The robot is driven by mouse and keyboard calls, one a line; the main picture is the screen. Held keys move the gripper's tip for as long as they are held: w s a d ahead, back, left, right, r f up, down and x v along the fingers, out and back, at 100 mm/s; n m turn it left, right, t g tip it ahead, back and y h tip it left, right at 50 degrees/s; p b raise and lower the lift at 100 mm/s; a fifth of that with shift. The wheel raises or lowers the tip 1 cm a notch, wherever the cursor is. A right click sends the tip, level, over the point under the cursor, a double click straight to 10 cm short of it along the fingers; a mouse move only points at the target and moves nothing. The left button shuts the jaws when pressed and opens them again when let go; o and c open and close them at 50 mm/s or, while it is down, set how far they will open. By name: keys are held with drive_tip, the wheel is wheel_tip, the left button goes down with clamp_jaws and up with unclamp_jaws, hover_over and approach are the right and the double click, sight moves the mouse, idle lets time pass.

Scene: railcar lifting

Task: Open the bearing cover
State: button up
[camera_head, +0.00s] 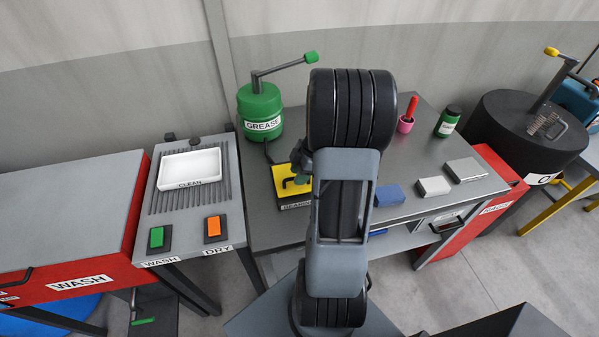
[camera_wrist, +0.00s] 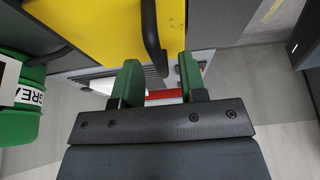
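The bearing station with its yellow cover (camera_head: 286,189) sits on the grey bench, left of my arm; its front label is partly hidden. In the wrist view the yellow cover (camera_wrist: 100,28) fills the upper middle, with a black bar handle (camera_wrist: 150,28) along its right part. My gripper (camera_wrist: 159,62) is open, its two green fingers apart. The handle's near end shows between the fingers in the picture; I cannot tell whether either finger touches it. In the head view my gripper (camera_head: 302,178) is just right of the yellow cover, mostly hidden by my arm.
A green grease canister (camera_head: 262,112) stands close behind and left of the cover; it also shows at the wrist view's left edge (camera_wrist: 22,110). A white tray (camera_head: 189,168) is on the wash station. Blocks (camera_head: 434,187) lie to the right.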

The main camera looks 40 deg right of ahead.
drive_tip(key=shift+c, duration=0.4)
clamp_jaws()
